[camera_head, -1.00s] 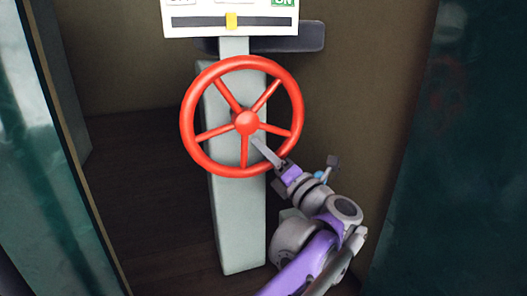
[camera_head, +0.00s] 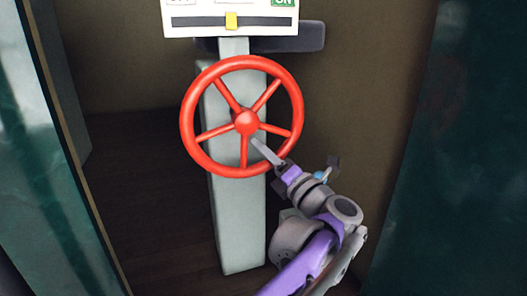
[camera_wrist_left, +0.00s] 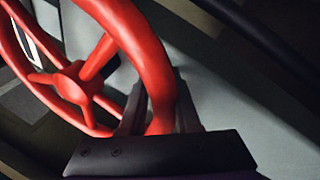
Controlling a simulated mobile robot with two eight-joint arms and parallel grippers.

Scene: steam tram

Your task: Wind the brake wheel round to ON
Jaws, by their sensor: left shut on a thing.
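The red brake wheel (camera_head: 246,120) stands on a grey-green post (camera_head: 237,220), and its rim and spokes also show in the wrist view (camera_wrist_left: 125,25). My left gripper (camera_head: 268,153) reaches in from the lower right and is shut on the lower right part of the rim. In the wrist view its two dark fingers (camera_wrist_left: 160,112) lie on either side of the red rim. Above the wheel is a white indicator board (camera_head: 180,32) with a dark slot. Its yellow marker (camera_head: 231,20) sits near the middle, left of the green ON label (camera_head: 283,2). My right gripper is out of view.
A dark bar (camera_head: 312,37) sticks out behind the board to the right. A dark green panel (camera_head: 460,170) stands close on the right and another (camera_head: 45,150) on the left. Brown wooden floor (camera_head: 160,220) is clear left of the post.

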